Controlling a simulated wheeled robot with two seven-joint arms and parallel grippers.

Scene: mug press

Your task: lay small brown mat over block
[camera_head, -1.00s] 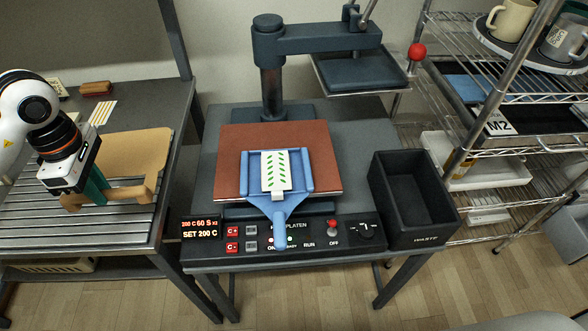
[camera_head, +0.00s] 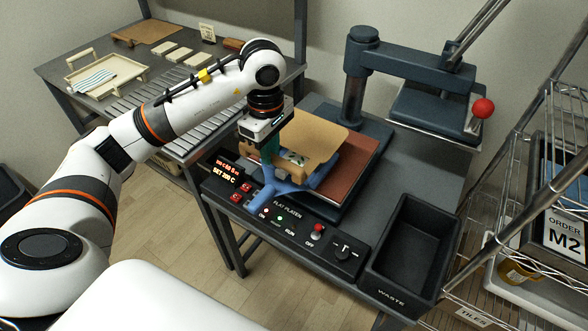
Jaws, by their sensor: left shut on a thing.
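My left gripper (camera_head: 270,150) is shut on the small brown mat (camera_head: 310,140), holding it by a tan bar at its near left edge. The mat is tilted above the blue block holder (camera_head: 297,186) on the reddish-brown platen sheet (camera_head: 350,172) of the press. The block (camera_head: 292,159), white with green marks, shows only in part below the mat; the rest is hidden. I cannot tell whether the mat touches it. My right gripper is not in view.
The press head (camera_head: 432,112) with its red knob (camera_head: 483,108) is swung aside at the right. A black waste bin (camera_head: 412,250) stands at the front right. A wire rack (camera_head: 530,180) is at the far right. The left bench holds a cream tray (camera_head: 104,76) and several pale tiles.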

